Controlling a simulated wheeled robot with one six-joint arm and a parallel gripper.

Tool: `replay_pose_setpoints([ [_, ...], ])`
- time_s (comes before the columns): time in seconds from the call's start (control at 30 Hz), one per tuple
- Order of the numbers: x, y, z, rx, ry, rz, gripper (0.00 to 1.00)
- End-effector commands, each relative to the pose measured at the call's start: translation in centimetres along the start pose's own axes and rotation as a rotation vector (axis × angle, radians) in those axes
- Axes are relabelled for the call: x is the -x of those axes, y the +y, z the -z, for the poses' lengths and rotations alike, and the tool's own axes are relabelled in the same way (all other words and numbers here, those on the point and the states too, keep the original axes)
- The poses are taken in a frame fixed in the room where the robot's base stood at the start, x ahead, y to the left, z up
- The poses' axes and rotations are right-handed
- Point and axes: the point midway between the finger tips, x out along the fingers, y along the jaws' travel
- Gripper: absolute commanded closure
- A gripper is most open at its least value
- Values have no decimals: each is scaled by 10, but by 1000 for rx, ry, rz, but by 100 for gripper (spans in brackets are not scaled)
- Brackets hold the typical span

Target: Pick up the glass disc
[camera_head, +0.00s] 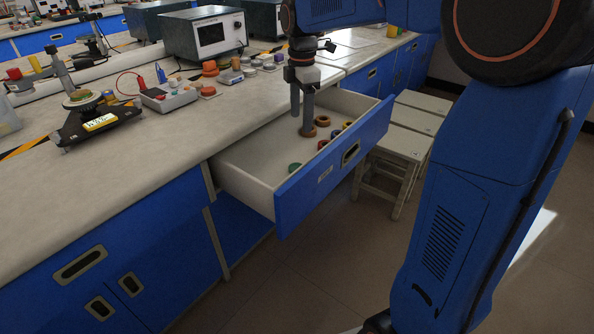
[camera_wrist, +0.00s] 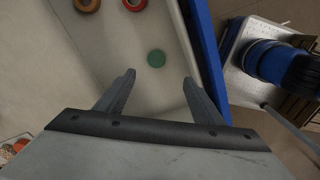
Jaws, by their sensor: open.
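A small round green disc (camera_head: 294,167) lies flat on the floor of the open drawer (camera_head: 240,186), near its front left corner. I cannot tell from its look whether it is glass. In the wrist view the green disc (camera_wrist: 156,58) lies just beyond my fingertips, between their lines. My gripper (camera_head: 301,125) points down over the drawer, its fingers apart and empty. The wrist view also shows my gripper (camera_wrist: 158,76) open, with nothing between the fingers. No other disc is plainly glass.
The drawer's blue front (camera_head: 335,165) and its side walls bound the space. Brown rings (camera_head: 322,121) and several small coloured pieces lie in it beyond the green disc. The bench top (camera_head: 150,165) holds instruments at the left. White stools (camera_head: 408,144) stand right of the drawer.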

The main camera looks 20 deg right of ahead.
Motion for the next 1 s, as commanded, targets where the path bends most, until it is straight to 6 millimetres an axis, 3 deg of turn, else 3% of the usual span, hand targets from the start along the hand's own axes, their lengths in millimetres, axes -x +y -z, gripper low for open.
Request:
replay_pose_setpoints([
  [0.27, -16, 13, 3, 65, 0, 18, 38],
  [0.8, -107, 10, 3, 62, 0, 17, 38],
  [1.0, -125, 10, 3, 62, 0, 17, 38],
])
